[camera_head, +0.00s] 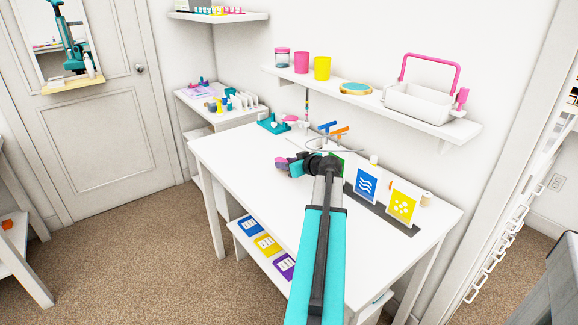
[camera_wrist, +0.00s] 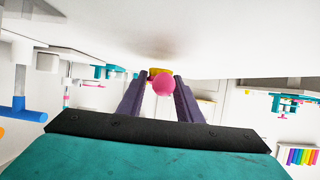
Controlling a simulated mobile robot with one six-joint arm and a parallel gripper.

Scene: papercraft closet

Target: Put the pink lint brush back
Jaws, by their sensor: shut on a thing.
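My gripper (camera_head: 284,165) is over the left part of the white table, low above its top. It is shut on a pink thing, which seems to be the pink lint brush (camera_head: 281,162). In the wrist view the fingers (camera_wrist: 160,95) close on its round pink end (camera_wrist: 163,85), with a bit of yellow behind it. The rest of the brush is hidden. I cannot tell whether it touches the table.
The white table (camera_head: 238,152) holds a teal tray (camera_head: 272,126), blue and orange handled tools (camera_head: 327,127), a blue card (camera_head: 367,184) and a yellow card (camera_head: 402,204). A wall shelf (camera_head: 433,126) above carries pink and yellow cups and a white basket (camera_head: 419,104). The table's front left is clear.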

